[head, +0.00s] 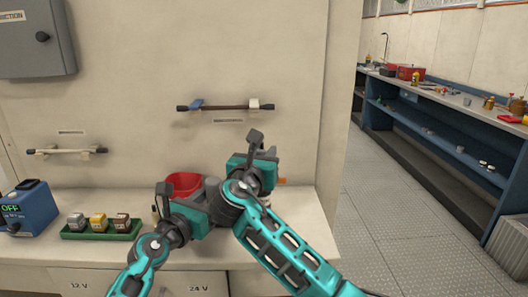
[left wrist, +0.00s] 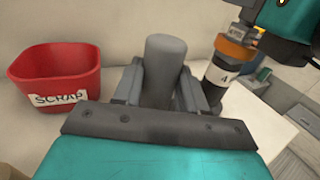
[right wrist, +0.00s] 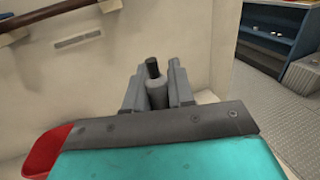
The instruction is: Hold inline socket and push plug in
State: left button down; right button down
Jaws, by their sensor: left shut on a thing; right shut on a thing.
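My left gripper (head: 196,212) is low over the bench. In the left wrist view its jaws are shut on a thick, plain grey cylinder, seemingly the inline socket (left wrist: 166,62), which stands up between the fingers. My right gripper (head: 252,176) is to the right of it and a little higher. In the right wrist view its jaws are shut on a slimmer grey cylinder with a black end, seemingly the plug (right wrist: 156,88). The arms hide both held parts for the most part in the head view. I cannot tell whether the two parts touch.
A red scrap bin (head: 184,184) stands behind my left gripper. A dark cylinder marked 4 (left wrist: 219,76) with an orange collar is right of the left jaws. A green tray (head: 100,230) of blocks and a blue box (head: 27,208) stand left. Wall bars (head: 225,107) are above.

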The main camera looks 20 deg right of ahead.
jog(key=shift+f, duration=1.15)
jog(key=c, duration=0.9)
grip_release()
jog(key=v, duration=1.2)
jog(key=shift+s+d, duration=0.1)
pick_arm(q)
jog(key=c, duration=0.5)
grip_release()
jog(key=shift+c, duration=0.2)
